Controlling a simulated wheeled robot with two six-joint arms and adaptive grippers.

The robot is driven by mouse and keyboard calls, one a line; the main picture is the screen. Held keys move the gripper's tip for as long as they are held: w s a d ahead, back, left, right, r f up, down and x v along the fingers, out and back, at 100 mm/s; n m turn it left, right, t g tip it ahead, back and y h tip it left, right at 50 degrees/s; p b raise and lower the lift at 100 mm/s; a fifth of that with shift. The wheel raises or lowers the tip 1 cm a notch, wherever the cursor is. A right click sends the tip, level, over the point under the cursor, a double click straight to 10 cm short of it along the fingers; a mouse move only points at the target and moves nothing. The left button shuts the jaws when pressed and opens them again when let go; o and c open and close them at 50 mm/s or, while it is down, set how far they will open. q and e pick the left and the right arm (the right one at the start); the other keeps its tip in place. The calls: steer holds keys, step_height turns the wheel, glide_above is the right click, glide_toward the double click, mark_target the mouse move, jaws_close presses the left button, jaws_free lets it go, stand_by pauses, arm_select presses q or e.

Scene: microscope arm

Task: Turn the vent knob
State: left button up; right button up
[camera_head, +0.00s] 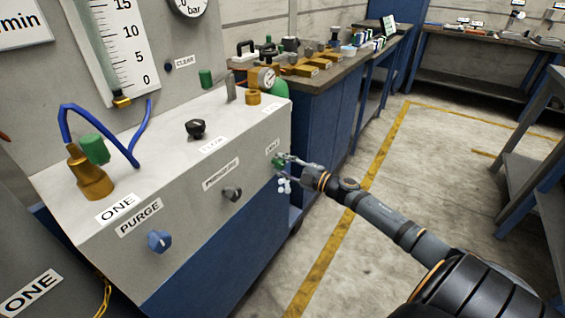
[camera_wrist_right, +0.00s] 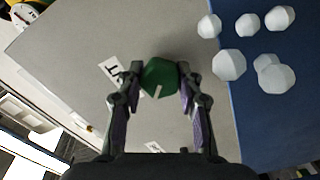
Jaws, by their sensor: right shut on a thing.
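The green vent knob (camera_head: 277,161) sits on the front face of the grey panel, at its right end below a small white label (camera_head: 272,146). In the right wrist view the knob (camera_wrist_right: 160,76) is faceted, with a pale pointer line slanting toward the lower left. My right gripper (camera_head: 284,163) reaches in from the right. In the wrist view its two fingers (camera_wrist_right: 160,83) are shut on the knob, one on each side. My left gripper is not in view.
Several white puff-like blobs (camera_wrist_right: 229,65) show beside the knob; they also show below the gripper (camera_head: 284,184). A blue purge knob (camera_head: 159,241) and a dark knob (camera_head: 232,194) are on the same face. A blue-sided bench (camera_head: 325,125) stands behind. Floor at right is clear.

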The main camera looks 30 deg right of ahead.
mark_target(283, 166)
steer(key=n, duration=0.3)
steer(key=shift+n, duration=0.3)
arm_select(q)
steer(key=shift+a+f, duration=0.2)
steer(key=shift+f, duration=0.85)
arm_select(e)
steer(key=shift+f+n, duration=0.1)
steer(key=shift+n, duration=1.7)
steer(key=o, duration=1.2)
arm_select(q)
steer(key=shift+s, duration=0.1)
arm_select(e)
steer(key=shift+n, duration=0.3)
steer(key=shift+v, duration=3)
steer(key=shift+s+d, duration=0.25)
steer(key=shift+s, duration=0.45)
